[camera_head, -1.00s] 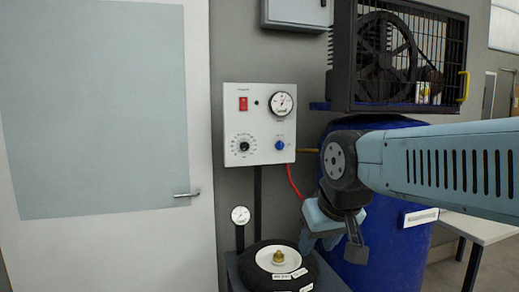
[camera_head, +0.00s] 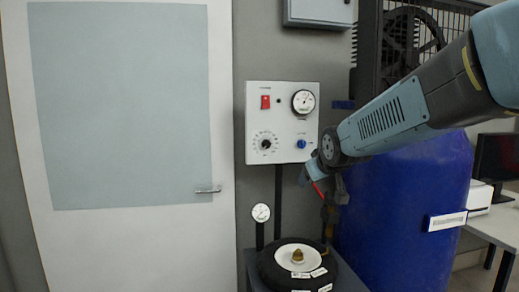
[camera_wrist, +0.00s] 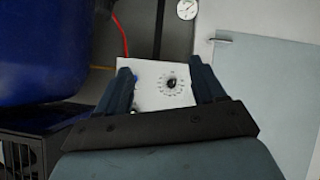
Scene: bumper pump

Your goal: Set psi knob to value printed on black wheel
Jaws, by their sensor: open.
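The white control panel (camera_head: 284,122) hangs on the wall with a black knob (camera_head: 266,144) inside a ring of printed numbers. The knob also shows in the wrist view (camera_wrist: 171,83), where the picture is turned over and the numbers are too small to read. The black wheel (camera_head: 266,266) with a pale hub lies flat below the panel. White labels (camera_head: 319,272) are on it, their print unreadable. My gripper (camera_head: 322,182) is open and empty, right of and below the knob. In the wrist view my gripper (camera_wrist: 164,72) frames the panel between its fingers, apart from it.
The panel also has a red switch (camera_head: 265,102), a round gauge (camera_head: 303,102) and a blue knob (camera_head: 301,144). A smaller gauge (camera_head: 261,212) stands by the wheel. A large blue tank (camera_head: 405,205) is at right. A door (camera_head: 125,235) fills the left.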

